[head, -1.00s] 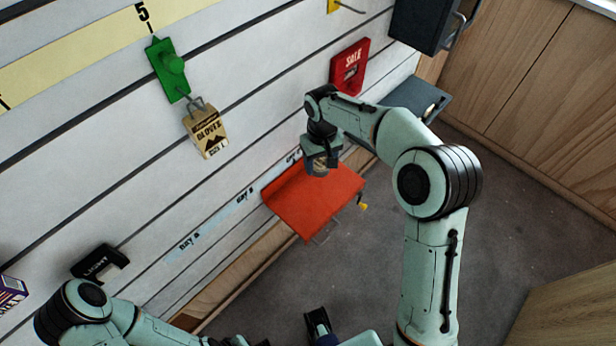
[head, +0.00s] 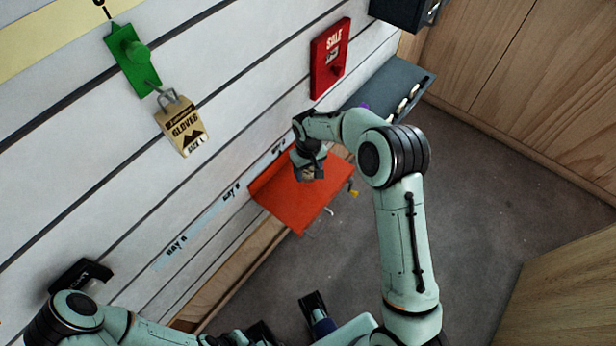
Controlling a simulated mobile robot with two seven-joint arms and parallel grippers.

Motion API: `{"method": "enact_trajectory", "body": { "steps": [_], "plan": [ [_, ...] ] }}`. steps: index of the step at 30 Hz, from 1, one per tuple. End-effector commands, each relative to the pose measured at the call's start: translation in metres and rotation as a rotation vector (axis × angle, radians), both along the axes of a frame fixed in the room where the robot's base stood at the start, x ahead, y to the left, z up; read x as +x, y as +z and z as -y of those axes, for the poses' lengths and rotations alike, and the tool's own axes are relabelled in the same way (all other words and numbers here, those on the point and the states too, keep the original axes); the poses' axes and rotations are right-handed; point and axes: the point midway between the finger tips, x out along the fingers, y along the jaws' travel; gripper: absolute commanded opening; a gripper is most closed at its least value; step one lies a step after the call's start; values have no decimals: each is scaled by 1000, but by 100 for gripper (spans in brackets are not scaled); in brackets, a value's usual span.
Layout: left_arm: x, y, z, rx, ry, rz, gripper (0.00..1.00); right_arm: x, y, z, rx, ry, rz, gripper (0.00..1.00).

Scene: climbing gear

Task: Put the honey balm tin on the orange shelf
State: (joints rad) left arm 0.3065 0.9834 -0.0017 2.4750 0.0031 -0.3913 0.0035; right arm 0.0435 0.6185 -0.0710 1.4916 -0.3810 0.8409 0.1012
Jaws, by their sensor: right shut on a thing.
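The orange shelf (head: 290,202) sticks out from the slatted wall near the middle of the head view, its top bare where I see it. My right gripper (head: 309,175) points down at the shelf's upper part in the picture. It is shut on a small pale thing, the honey balm tin (head: 308,174), mostly hidden between the fingers. I cannot tell whether the tin touches the shelf.
A grey shelf (head: 415,78) with small items is up and right of the orange one. A red sale sign (head: 331,58), a green holder (head: 128,58) and a gloves pack (head: 182,126) hang on the wall. A yellow clip (head: 353,188) shows beside the orange shelf.

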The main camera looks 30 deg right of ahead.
Motion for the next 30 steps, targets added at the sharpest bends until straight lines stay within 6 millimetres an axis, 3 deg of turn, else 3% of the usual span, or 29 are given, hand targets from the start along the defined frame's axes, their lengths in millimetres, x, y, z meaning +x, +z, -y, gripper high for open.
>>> {"method": "enact_trajectory", "body": {
  "steps": [10, 21, 22, 24, 30],
  "plan": [
    [1, -3, 0, 1, 1, 5, 0, 0, -42, 0, 0, 0, -2, 29],
    [2, -5, 0, 1, 2, 8, 0, 0, -47, 0, 0, 0, 0, 29],
    [2, -5, 0, 1, 2, 9, 0, 0, -47, 0, 0, 0, -1, 63],
    [2, -4, 0, 1, 2, 8, 0, 0, -46, 0, 0, 0, 0, 86],
    [2, -4, 0, 1, 2, 8, 0, 0, -46, 0, 0, 0, 0, 86]
  ]
}}
